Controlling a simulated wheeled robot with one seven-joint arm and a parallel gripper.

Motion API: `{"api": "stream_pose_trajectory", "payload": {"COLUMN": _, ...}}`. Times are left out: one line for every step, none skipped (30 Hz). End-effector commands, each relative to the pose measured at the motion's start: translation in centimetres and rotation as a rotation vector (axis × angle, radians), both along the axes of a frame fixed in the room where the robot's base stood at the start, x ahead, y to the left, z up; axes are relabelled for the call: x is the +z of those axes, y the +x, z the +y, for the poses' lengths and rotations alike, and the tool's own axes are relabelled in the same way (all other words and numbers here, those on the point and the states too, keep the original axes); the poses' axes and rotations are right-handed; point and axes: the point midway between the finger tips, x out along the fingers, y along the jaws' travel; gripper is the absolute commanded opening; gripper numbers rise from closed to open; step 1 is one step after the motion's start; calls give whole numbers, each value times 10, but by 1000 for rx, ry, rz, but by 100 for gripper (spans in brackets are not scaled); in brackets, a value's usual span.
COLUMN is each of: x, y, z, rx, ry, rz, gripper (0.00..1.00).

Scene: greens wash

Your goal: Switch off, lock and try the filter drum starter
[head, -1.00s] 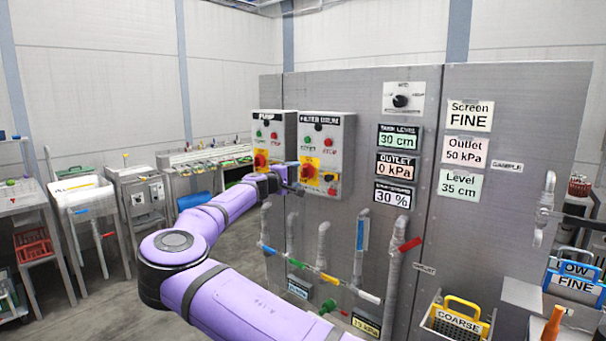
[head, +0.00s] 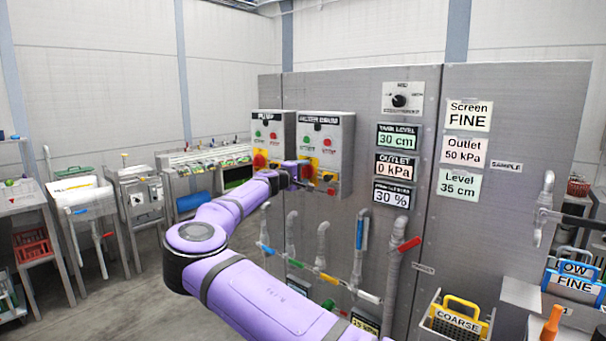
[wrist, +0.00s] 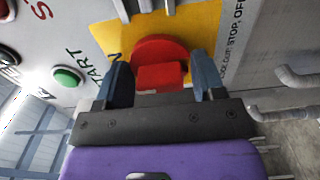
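The filter drum starter (head: 341,135) is a grey box on the panel, with green and red buttons and a yellow plate (wrist: 104,36). In the wrist view its red rotary switch (wrist: 161,68) sits on that plate, its handle facing me. My gripper (wrist: 163,82) is at the switch, fingers apart, one on each side of the red handle. I cannot tell whether the fingers touch it. The green start button (wrist: 68,76) is to the left. In the head view my gripper (head: 300,175) partly hides the lower left of the starter. No padlock is clearly visible.
The pump starter (head: 270,123) stands just left, close to my wrist. Pipes with coloured valve handles (head: 409,244) rise below. Displays (head: 396,137) hang to the right. A yellow-handled COARSE basket (head: 456,318) is at lower right. Benches (head: 70,200) stand at left.

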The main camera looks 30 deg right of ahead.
Motion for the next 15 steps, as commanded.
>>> {"api": "stream_pose_trajectory", "payload": {"x": 0, "y": 0, "z": 0, "rx": 0, "ry": -1, "rz": 3, "gripper": 39}}
{"api": "stream_pose_trajectory", "payload": {"x": 0, "y": 0, "z": 0, "rx": 0, "ry": -2, "rz": 6, "gripper": 39}}
{"api": "stream_pose_trajectory", "payload": {"x": 0, "y": 0, "z": 0, "rx": 0, "ry": -3, "rz": 12, "gripper": 39}}
{"api": "stream_pose_trajectory", "payload": {"x": 0, "y": 0, "z": 0, "rx": 0, "ry": -5, "rz": 17, "gripper": 39}}
{"api": "stream_pose_trajectory", "payload": {"x": 0, "y": 0, "z": 0, "rx": 0, "ry": -8, "rz": 25, "gripper": 39}}
{"api": "stream_pose_trajectory", "payload": {"x": 0, "y": 0, "z": 0, "rx": 0, "ry": -12, "rz": 36, "gripper": 39}}
{"api": "stream_pose_trajectory", "payload": {"x": -1, "y": 0, "z": 0, "rx": 0, "ry": -16, "rz": 46, "gripper": 39}}
{"api": "stream_pose_trajectory", "payload": {"x": -1, "y": 0, "z": 0, "rx": 0, "ry": -20, "rz": 59, "gripper": 39}}
{"api": "stream_pose_trajectory", "payload": {"x": -1, "y": 0, "z": 0, "rx": 0, "ry": -26, "rz": 78, "gripper": 39}}
{"api": "stream_pose_trajectory", "payload": {"x": -1, "y": 0, "z": 0, "rx": 0, "ry": -32, "rz": 94, "gripper": 39}}
{"api": "stream_pose_trajectory", "payload": {"x": -1, "y": 0, "z": 0, "rx": 0, "ry": -38, "rz": 111, "gripper": 39}}
{"api": "stream_pose_trajectory", "payload": {"x": 0, "y": 0, "z": 0, "rx": -1, "ry": -47, "rz": 136, "gripper": 39}}
{"api": "stream_pose_trajectory", "payload": {"x": 0, "y": 0, "z": 0, "rx": -1, "ry": -55, "rz": 158, "gripper": 39}}
{"api": "stream_pose_trajectory", "payload": {"x": 0, "y": 0, "z": 0, "rx": -1, "ry": -63, "rz": 179, "gripper": 39}}
{"api": "stream_pose_trajectory", "payload": {"x": -1, "y": 0, "z": 0, "rx": 0, "ry": -74, "rz": 212, "gripper": 39}}
